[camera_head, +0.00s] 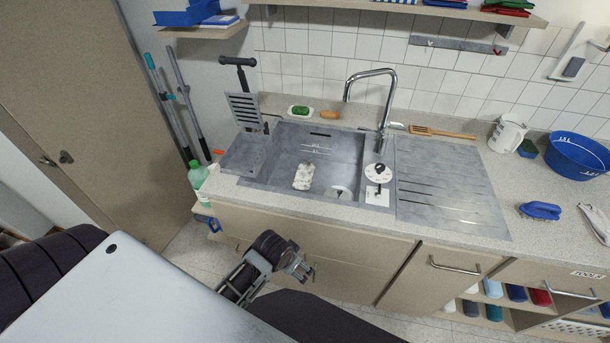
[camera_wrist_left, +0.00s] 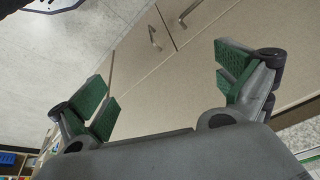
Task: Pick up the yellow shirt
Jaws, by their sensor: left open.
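I see no yellow shirt in either view. My left gripper (camera_head: 300,268) is in front of the cabinet below the sink, lower than the counter edge. In the left wrist view my left gripper (camera_wrist_left: 165,84) is open, with green pads wide apart and nothing between them. Cabinet fronts (camera_wrist_left: 180,75) with metal handles lie beyond the fingers. My right gripper is not in view.
Coloured rolls (camera_head: 515,293) lie on low shelves. A door (camera_head: 80,110) stands left.

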